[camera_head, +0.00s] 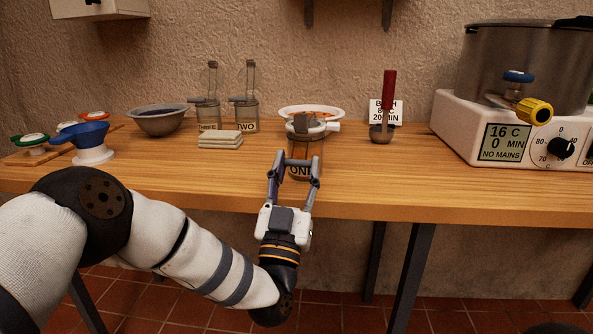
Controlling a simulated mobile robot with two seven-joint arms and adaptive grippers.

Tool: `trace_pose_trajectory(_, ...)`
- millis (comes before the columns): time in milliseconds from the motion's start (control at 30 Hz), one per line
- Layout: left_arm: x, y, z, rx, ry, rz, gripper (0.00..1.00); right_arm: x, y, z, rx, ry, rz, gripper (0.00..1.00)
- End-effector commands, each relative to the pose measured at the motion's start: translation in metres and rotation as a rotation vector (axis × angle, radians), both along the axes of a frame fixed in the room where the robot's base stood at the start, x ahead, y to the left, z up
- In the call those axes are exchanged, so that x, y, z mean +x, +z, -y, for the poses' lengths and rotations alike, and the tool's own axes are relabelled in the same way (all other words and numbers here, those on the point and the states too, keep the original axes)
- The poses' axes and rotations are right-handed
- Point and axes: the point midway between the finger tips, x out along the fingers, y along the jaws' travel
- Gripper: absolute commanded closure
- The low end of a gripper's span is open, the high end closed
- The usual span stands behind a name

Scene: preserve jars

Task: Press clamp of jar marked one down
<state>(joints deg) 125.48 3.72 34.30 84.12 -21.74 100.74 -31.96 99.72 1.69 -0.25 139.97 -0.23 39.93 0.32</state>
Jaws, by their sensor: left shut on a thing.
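The jar marked ONE (304,171) stands near the front edge of the wooden table, with orange-brown contents. A pale lid sits on it with a grey block-like part (306,124) on top, which may be the clamp; its exact position is hard to tell. A white piece (333,127) sticks out at the lid's right. My left gripper (297,160) reaches in from the front, its fingers on both sides of the jar's body and shut on it. The fingers partly cover the jar and its label. My right gripper is not in view.
Behind stand a white dish (340,112), jar TWO (246,123), another labelled jar (207,120) and a grey bowl (160,121). A red-handled tool (388,100) and heater (460,129) stand right. Front right table is clear.

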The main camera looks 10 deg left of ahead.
Motion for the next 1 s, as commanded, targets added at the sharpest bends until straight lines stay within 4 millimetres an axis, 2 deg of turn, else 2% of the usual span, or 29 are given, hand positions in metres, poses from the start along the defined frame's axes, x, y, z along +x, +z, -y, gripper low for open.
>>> trace_pose_trajectory(33, 0.000, -0.001, 0.000, 0.001, 0.001, -0.003, 0.87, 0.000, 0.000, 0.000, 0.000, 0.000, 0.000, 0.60)
trace_pose_trajectory(67, 0.000, -0.001, 0.000, 0.001, 0.001, -0.003, 0.55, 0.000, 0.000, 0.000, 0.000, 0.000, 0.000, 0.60)
trace_pose_trajectory(133, 0.000, -0.001, 0.000, 0.001, 0.001, -0.003, 0.39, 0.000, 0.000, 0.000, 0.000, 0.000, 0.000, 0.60)
trace_pose_trajectory(500, -0.005, -0.004, -0.001, 0.001, 0.001, -0.002, 0.38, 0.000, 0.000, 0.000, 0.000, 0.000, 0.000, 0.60)
trace_pose_trajectory(567, -0.013, -0.011, -0.001, 0.002, 0.000, -0.005, 0.38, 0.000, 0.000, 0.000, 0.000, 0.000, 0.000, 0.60)
trace_pose_trajectory(800, -0.065, -0.052, -0.008, -0.002, 0.002, -0.015, 0.38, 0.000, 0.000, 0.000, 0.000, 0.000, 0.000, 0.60)
trace_pose_trajectory(1000, -0.090, -0.067, -0.010, -0.001, 0.002, -0.007, 0.38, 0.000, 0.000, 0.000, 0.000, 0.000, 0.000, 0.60)
